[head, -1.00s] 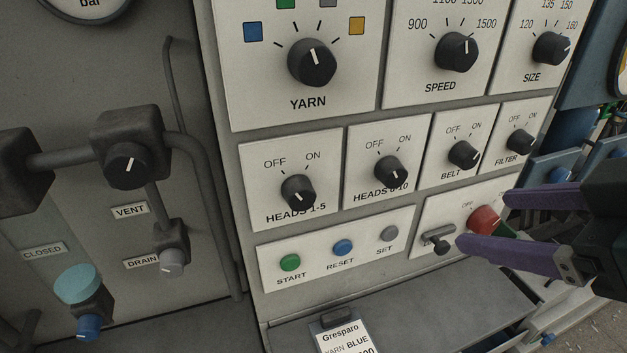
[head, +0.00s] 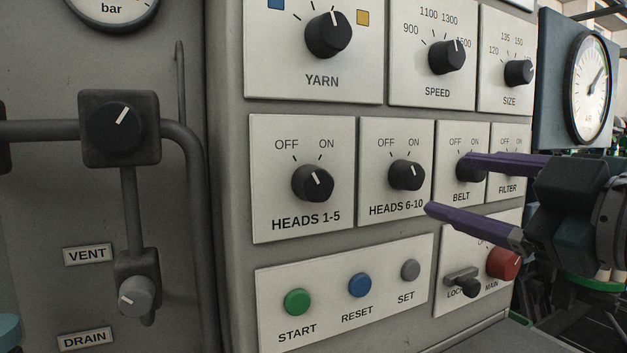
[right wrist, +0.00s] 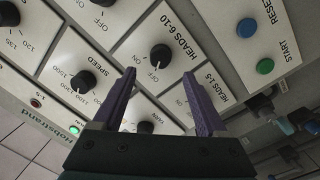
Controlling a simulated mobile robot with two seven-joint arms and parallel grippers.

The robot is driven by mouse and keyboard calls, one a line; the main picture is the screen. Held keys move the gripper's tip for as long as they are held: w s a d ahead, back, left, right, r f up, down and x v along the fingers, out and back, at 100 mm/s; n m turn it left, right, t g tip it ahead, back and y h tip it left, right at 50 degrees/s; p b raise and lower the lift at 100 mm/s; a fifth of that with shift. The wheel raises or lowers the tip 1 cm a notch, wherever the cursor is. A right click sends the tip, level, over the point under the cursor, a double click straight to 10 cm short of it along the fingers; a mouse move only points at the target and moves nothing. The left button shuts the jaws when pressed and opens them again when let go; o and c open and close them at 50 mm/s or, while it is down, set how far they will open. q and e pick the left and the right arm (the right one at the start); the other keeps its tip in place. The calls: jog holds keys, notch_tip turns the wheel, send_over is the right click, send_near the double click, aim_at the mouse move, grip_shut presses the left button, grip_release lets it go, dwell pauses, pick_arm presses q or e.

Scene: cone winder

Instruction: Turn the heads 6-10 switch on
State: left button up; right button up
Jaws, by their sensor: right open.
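The heads 6-10 switch (head: 406,174) is a black knob on a white plate in the middle of the head view, with OFF at upper left and ON at upper right. Its white mark appears to lean towards OFF. My right gripper (head: 449,187) has purple fingers, open and empty, just right of this knob in the picture, in front of the belt plate. In the right wrist view the knob (right wrist: 160,55) shows beyond the gap between the fingertips (right wrist: 160,74); I see no contact. My left gripper is not in view.
The heads 1-5 knob (head: 312,182) is to the left and the belt knob (head: 469,168) to the right, partly behind a finger. Below are the start (head: 297,302), reset (head: 360,285) and set (head: 410,270) buttons. The red main knob (head: 503,263) sits below my gripper.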

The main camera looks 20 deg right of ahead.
aim_at(415, 177)
jog(key=w, duration=0.7)
jog(key=shift+a+p, duration=0.1)
jog(key=shift+p, duration=0.3)
jog(key=shift+c, duration=0.2)
grip_shut()
